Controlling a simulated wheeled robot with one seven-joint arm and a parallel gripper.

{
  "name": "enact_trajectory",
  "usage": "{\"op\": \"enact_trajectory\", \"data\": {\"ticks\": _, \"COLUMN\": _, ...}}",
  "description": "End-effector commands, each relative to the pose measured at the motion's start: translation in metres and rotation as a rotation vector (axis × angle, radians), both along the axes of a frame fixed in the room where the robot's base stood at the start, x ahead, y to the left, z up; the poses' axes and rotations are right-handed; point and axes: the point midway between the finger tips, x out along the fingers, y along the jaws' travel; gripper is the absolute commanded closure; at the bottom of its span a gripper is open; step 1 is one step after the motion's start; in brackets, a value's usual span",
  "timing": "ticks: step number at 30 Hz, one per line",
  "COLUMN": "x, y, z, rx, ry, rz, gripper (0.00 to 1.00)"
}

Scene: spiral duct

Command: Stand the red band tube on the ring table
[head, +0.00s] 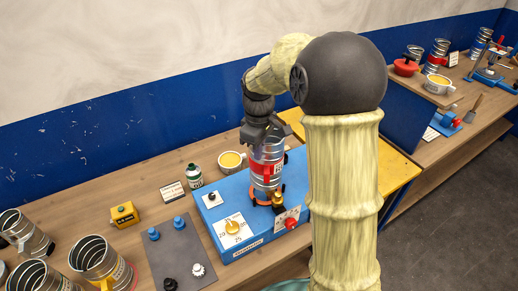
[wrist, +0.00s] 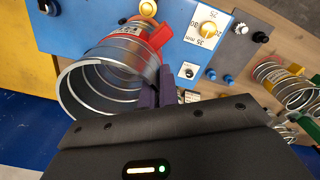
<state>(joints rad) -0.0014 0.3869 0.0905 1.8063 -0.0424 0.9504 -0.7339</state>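The red band tube (head: 266,153) is a silvery spiral duct with a red band, roughly upright over the blue machine (head: 235,190). Its lower end is at the orange ring table (head: 261,200); I cannot tell whether it rests there or hangs just above. My gripper (head: 262,135) comes from above, at the tube's upper rim. In the wrist view the tube (wrist: 103,84) shows its open end towards me, with the red band at the far end. The purple fingers (wrist: 158,92) are close together on its wall, apparently shut on it.
The blue machine carries a yellow dial (head: 233,227) and a red button (head: 291,223). A yellow cup (head: 231,162) and a green-white can (head: 194,176) stand behind it. Several other spiral tubes (head: 102,262) stand at the left. A grey mat (head: 178,255) holds knobs.

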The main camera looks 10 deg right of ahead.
Motion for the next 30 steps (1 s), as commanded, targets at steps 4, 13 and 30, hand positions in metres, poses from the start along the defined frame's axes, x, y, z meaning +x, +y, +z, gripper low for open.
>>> {"op": "enact_trajectory", "data": {"ticks": 4, "x": 0.0, "y": 0.0, "z": -0.003, "rx": 0.0, "ry": -0.001, "rz": 0.0, "gripper": 1.0}}
{"op": "enact_trajectory", "data": {"ticks": 13, "x": 0.0, "y": 0.0, "z": -0.009, "rx": 0.0, "ry": -0.001, "rz": 0.0, "gripper": 1.0}}
{"op": "enact_trajectory", "data": {"ticks": 30, "x": 0.0, "y": 0.0, "z": -0.021, "rx": 0.0, "ry": -0.001, "rz": 0.0, "gripper": 1.0}}
